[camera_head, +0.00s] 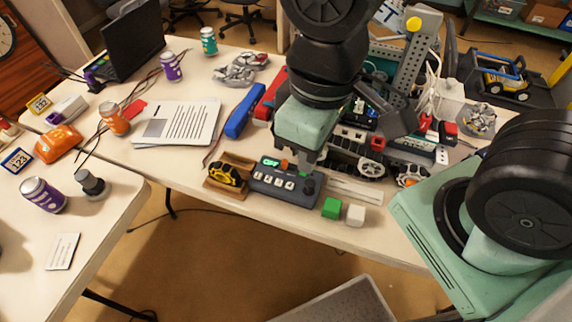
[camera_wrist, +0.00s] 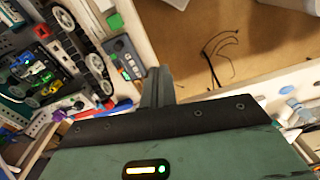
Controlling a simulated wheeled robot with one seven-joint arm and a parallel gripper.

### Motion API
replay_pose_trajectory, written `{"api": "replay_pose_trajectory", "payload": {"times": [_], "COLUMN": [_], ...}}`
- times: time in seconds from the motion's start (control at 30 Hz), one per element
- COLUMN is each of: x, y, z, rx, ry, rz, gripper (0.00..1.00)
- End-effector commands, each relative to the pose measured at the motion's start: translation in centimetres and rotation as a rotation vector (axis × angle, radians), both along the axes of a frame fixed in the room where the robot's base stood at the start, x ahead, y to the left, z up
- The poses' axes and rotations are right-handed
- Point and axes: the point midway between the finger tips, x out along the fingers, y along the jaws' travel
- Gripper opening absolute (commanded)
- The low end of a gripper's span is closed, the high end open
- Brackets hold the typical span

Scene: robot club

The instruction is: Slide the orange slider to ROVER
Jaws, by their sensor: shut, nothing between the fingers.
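A dark grey control box (camera_head: 258,187) lies near the front edge of the table. Its top has a small green lit display that seems to read "OFF", a row of white keys and a black knob. The orange slider (camera_head: 284,164) shows as a small orange piece right of the display. My gripper (camera_head: 305,167) is shut and empty, pointing down at the box's back edge, just right of the orange slider; I cannot tell whether they touch. In the wrist view the shut fingers (camera_wrist: 157,84) are beside the box (camera_wrist: 122,56). The ROVER label is not readable.
A yellow-and-black item in a wooden holder (camera_head: 227,174) stands left of the box. A green cube (camera_head: 331,208) and a white cube (camera_head: 355,215) lie right of it. Robot parts and tracks (camera_head: 365,168) crowd behind. Papers (camera_head: 178,122) lie farther left.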

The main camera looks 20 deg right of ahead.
Motion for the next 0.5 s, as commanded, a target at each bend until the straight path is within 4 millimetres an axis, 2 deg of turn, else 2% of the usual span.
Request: {"api": "replay_pose_trajectory", "payload": {"times": [0.47, 0.5], "x": [0.00, 0.01], "y": [0.00, 0.00], "z": [0.00, -0.01], "rx": [0.000, 0.000], "ry": [0.000, 0.000], "rz": [0.000, -0.001], "gripper": [0.00, 0.11]}}
